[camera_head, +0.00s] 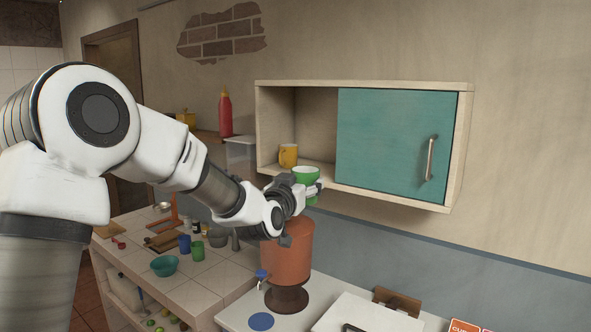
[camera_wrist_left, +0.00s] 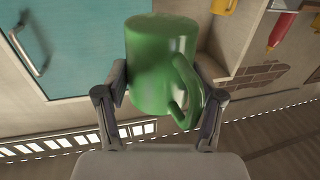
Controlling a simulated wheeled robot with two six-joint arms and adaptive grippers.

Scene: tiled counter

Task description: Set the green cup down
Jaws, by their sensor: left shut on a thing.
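The green cup (camera_head: 306,174) is held in my left gripper (camera_head: 308,188), in front of the open left side of the wall cabinet (camera_head: 360,86). In the left wrist view the green cup (camera_wrist_left: 160,65) sits between the two fingers of my left gripper (camera_wrist_left: 160,100), which are shut on it, with its handle towards the right finger. I cannot tell whether the cup touches the cabinet shelf. A second green cup (camera_head: 198,250) stands on the tiled counter. My right gripper is not in view.
A yellow mug (camera_head: 288,155) stands on the cabinet shelf just behind the held cup. A teal sliding door (camera_head: 395,140) covers the cabinet's right side. A large orange-brown container (camera_head: 290,255) stands below my gripper. Bowls and cups crowd the tiled counter (camera_head: 215,285).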

